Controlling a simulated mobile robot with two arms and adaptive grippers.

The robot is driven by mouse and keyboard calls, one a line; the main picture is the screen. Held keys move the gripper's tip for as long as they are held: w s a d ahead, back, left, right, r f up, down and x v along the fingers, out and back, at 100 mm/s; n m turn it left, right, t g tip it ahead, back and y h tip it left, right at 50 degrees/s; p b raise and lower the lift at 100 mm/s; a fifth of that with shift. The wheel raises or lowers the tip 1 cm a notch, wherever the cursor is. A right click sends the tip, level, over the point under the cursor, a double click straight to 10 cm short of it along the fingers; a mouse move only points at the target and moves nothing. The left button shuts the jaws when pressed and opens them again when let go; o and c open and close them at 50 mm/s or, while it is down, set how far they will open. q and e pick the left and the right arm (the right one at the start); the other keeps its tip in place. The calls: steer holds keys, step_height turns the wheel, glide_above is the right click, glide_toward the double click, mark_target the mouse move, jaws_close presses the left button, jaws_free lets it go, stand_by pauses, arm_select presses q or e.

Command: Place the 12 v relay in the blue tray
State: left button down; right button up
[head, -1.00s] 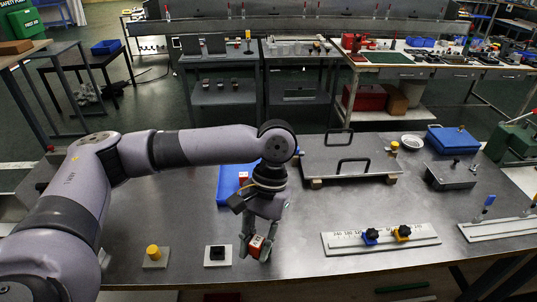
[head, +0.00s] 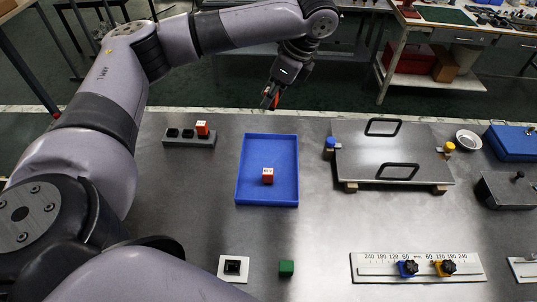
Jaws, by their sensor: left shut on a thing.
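The blue tray (head: 246,188) lies on the metal bench, and a small red block (head: 268,175) with a pale, unreadable label stands inside it. A second red block (head: 202,128) sits in the right-hand slot of a grey holder (head: 188,140) left of the tray. My left gripper (head: 270,98) is raised and shows just beyond the tray's far edge in the picture. It is shut on an orange-red block (head: 276,98), mostly hidden by the fingers. I cannot read which block is the 12 V relay. My right gripper is out of view.
A metal plate with two handles (head: 388,150) stands right of the tray. Bare bench lies between tray and cube.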

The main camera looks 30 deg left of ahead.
arm_select(q)
steer(key=shift+w+a+r+m, duration=0.2)
steer(key=shift+w+a+m, duration=0.05)
steer(key=shift+a+m, duration=0.1)
steer(key=shift+w+a+f, duration=0.1)
steer(key=shift+w+f, duration=0.05)
steer(key=shift+f, duration=0.2)
steer(key=p, duration=0.2)
glide_above(264, 153)
steer(key=d, duration=0.2)
step_height(264, 153, down, 14)
steer(key=shift+w+f, duration=0.1)
steer(key=shift+f, duration=0.15)
step_height(264, 153, down, 5)
steer(key=shift+r, duration=0.2)
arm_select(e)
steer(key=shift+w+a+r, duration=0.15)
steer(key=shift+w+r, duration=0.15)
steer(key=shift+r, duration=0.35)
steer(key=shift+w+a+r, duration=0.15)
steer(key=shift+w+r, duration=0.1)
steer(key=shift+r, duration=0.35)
arm_select(q)
steer(key=shift+f, duration=0.1)
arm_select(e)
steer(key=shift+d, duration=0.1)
arm_select(q)
steer(key=c, duration=1.4)
jaws_free()
